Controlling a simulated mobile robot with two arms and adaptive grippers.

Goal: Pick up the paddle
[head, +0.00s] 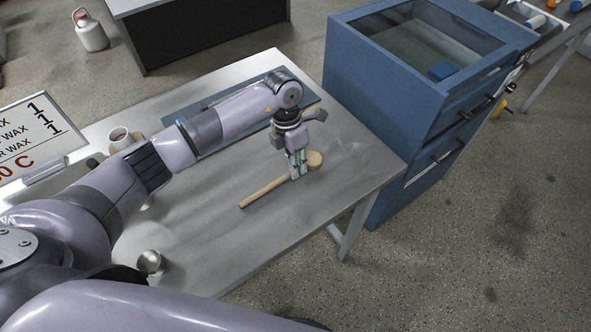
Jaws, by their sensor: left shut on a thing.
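The paddle (264,193) is a light wooden piece with a long handle and a rounded end (315,160). It lies at a slant on the metal table (215,235), or very close to its top; I cannot tell which. My left gripper (298,174) points down and is shut on the paddle near its rounded end. The fingers hide a short part of the paddle. My right gripper is not in the head view.
A blue cabinet (385,100) stands right of the table. A white sign (40,130) and a cup (120,138) are at the left. A small metal round object (150,262) sits near the front. The table's right part is clear.

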